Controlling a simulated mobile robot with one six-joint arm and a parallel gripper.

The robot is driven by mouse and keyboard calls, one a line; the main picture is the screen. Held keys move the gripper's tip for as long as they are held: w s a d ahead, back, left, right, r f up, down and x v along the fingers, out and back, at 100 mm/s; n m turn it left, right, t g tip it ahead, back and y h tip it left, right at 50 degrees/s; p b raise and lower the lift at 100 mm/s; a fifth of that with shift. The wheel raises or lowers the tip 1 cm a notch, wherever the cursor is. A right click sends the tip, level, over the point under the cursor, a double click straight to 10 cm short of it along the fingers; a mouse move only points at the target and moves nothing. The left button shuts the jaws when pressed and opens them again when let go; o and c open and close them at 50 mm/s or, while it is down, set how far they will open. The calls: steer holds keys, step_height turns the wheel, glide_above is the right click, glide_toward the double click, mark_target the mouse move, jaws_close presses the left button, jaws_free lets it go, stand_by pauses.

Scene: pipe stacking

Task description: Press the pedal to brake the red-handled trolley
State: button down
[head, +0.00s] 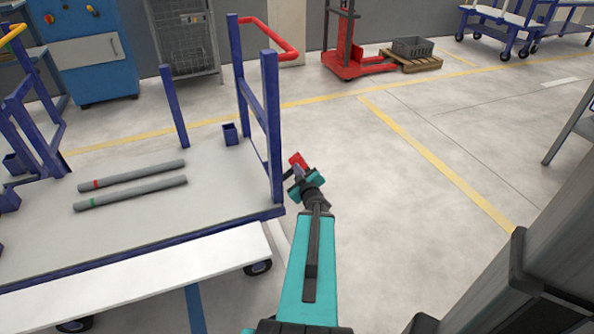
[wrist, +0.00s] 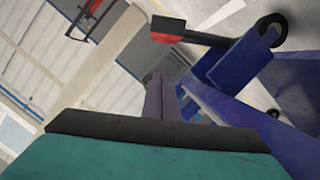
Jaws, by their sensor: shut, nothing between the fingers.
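The red-handled trolley is blue-framed with a grey deck (head: 140,222), and its red handle (head: 290,55) is at the far right end. A red pedal (head: 298,159) shows low beside that end, just beyond my gripper (head: 296,173). The gripper partly hides the pedal's base in the head view.
Two grey pipes (head: 130,176) (head: 130,194) with red and green bands lie on the deck. A blue post (head: 272,125) stands close left of my gripper. A red pallet truck (head: 350,60) stands at the back.

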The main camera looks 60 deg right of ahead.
mark_target(289, 174)
steer(key=shift+w+d+f+b, duration=0.8)
steer(key=shift+d+b, duration=0.45)
steer(key=shift+b, duration=0.2)
steer(key=shift+w+d+f+b, duration=0.65)
steer(key=shift+d+f+b, duration=0.2)
steer(key=shift+d+b, duration=0.5)
steer(key=shift+w+d+f+b, duration=0.8)
steer(key=shift+d+b, duration=0.3)
steer(key=shift+b, duration=0.5)
steer(key=shift+s+a, duration=0.1)
steer(key=shift+a, duration=0.4)
steer(key=shift+d, duration=0.55)
steer(key=shift+p, duration=0.45)
steer(key=shift+d, duration=0.1)
